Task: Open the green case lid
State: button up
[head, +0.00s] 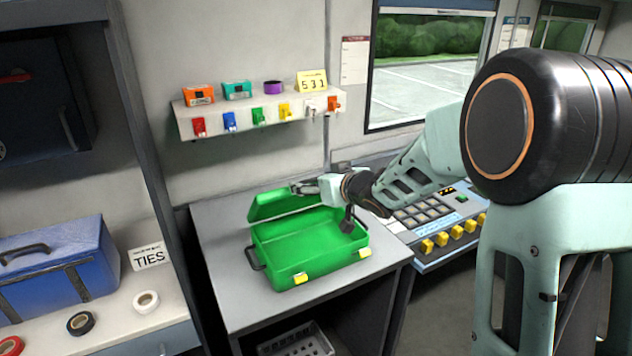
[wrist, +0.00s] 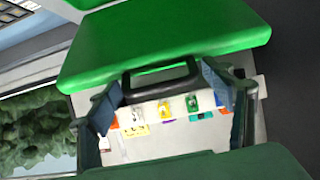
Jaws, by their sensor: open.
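The green case (head: 310,245) stands on a grey table, with two yellow latches on its front and a black handle on its left side. Its green lid (head: 280,203) is raised at the back and tilted, and the inside shows. My gripper (head: 303,188) is at the lid's upper right edge; contact there cannot be told. In the wrist view my gripper (wrist: 168,100) has its fingers wide apart, with a black handle (wrist: 160,80) on a green part of the case (wrist: 165,38) between or just beyond them. Another green surface (wrist: 220,165) fills the bottom edge.
A wall shelf (head: 255,122) with coloured tags and small boxes is behind the case. A button console (head: 435,225) stands to the right. A blue toolbox (head: 60,265) and tape rolls are on the left counter. The grey table (head: 225,245) is clear left of the case.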

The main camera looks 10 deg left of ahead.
jog(key=shift+s+d, duration=0.1)
jog(key=v, duration=1.1)
jog(key=shift+s+d+r, duration=0.2)
jog(key=shift+s, duration=0.1)
